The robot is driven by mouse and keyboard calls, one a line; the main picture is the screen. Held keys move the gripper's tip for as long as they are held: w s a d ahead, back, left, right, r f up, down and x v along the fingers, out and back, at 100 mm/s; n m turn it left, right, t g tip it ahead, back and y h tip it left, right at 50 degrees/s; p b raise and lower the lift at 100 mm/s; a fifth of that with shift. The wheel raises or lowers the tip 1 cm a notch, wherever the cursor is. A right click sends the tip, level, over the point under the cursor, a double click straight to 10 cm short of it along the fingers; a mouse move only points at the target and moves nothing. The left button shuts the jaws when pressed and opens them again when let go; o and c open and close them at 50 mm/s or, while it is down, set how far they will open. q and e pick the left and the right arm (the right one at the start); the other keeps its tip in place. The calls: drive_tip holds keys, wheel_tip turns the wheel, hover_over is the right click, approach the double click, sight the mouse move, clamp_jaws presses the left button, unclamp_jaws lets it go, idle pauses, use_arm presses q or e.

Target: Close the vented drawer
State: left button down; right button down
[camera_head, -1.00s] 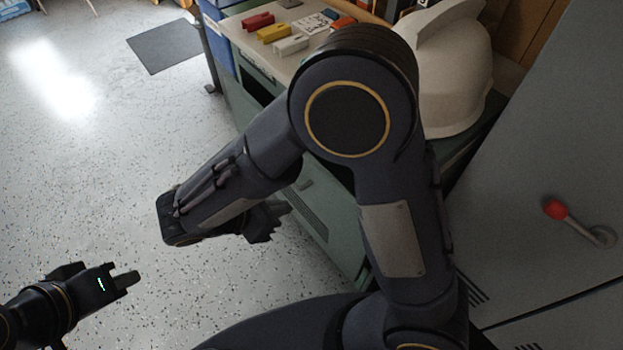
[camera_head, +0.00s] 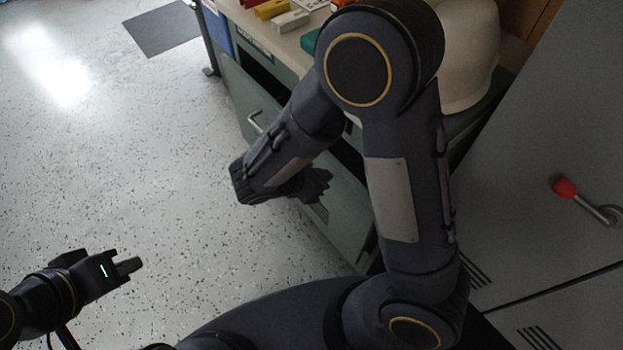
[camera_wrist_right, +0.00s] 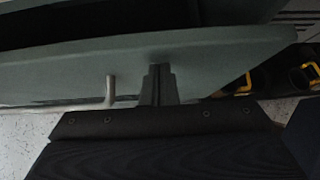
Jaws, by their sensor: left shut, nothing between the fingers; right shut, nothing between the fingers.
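The vented drawer's grey-green front (camera_head: 350,222) stands out from the cabinet, with a dark gap behind its top edge; my right arm hides much of it. In the right wrist view the front (camera_wrist_right: 215,60) crosses the picture, with a dark opening above it and a pale handle (camera_wrist_right: 110,90) to the left of my fingers. My right gripper (camera_head: 322,184) is shut and empty at the outer face of this front; its fingertips (camera_wrist_right: 160,72) appear to touch or nearly touch it. My left gripper (camera_head: 135,265) is shut and empty, low over the floor, far from the drawer.
A worktop (camera_head: 290,45) carries small coloured items and a pale helmet-like shell (camera_head: 470,60). A grey cabinet with a red-knobbed lever (camera_head: 565,188) stands right. The speckled floor (camera_head: 130,150) is clear left.

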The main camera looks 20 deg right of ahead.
sight(336, 164)
drive_tip(key=shift+d, duration=0.1)
drive_tip(key=d, duration=0.1)
drive_tip(key=w+d, duration=0.1)
drive_tip(key=d, duration=0.2)
drive_tip(key=shift+w+d, duration=0.2)
drive_tip(key=shift+w, duration=0.1)
use_arm(q)
drive_tip(key=shift+s+a, duration=0.1)
drive_tip(key=shift+a, duration=0.05)
use_arm(e)
drive_tip(key=shift+d+r, duration=0.1)
